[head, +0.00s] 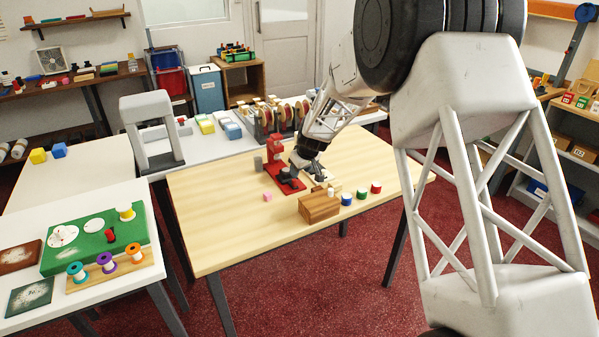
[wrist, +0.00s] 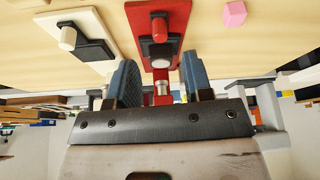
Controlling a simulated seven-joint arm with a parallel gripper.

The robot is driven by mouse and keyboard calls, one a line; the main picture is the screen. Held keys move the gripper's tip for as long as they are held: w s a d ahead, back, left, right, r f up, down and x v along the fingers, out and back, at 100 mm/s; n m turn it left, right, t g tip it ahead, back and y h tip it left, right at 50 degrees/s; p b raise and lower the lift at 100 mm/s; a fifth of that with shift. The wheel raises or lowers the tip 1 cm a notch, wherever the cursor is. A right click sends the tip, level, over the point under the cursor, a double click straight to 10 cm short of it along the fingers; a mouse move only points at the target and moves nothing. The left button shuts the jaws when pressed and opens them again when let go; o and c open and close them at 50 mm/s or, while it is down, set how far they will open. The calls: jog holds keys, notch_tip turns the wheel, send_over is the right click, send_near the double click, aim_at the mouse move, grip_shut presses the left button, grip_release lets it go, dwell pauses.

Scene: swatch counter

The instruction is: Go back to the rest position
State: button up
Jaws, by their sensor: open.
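My gripper (head: 308,160) is over the wooden table, just right of a red stand (head: 274,152) with a red base. In the wrist view, my gripper (wrist: 160,80) is open, with its two dark fingers apart and nothing visibly clamped. The red stand (wrist: 177,12) shows between and beyond the fingers, with a black block and a red peg on its base. A small silver part appears between the fingers; whether they touch it I cannot tell. A cream stand (wrist: 87,18) with a black block lies to the left of it.
A wooden block (head: 318,208) and blue, green and red pieces (head: 361,193) sit near the table's front right. A pink block (head: 267,197) and a grey cylinder (head: 258,164) stand left of my gripper. The table's left part (head: 205,215) is clear. A grey arch (head: 150,130) stands behind.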

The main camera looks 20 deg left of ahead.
dwell(0.3)
jog(key=s+d+r+m+h, duration=0.1)
jog(key=s+d+r+m, duration=0.2)
jog(key=s+d+r, duration=0.9)
jog(key=s+d+r+m, duration=0.2)
jog(key=s+d+r, duration=0.7)
jog(key=d, duration=0.7)
jog(key=s+d+m+h, duration=0.1)
jog(key=s+d, duration=0.4)
jog(key=s, duration=0.5)
jog(key=s+d+m+h, duration=0.1)
jog(key=s+d+m, duration=0.2)
jog(key=s+d, duration=0.3)
jog(key=s+d+m, duration=0.2)
jog(key=s+d, duration=0.3)
jog(key=s, duration=1.1)
jog(key=shift+d+r+h, duration=0.35)
jog(key=shift+r+h, duration=0.05)
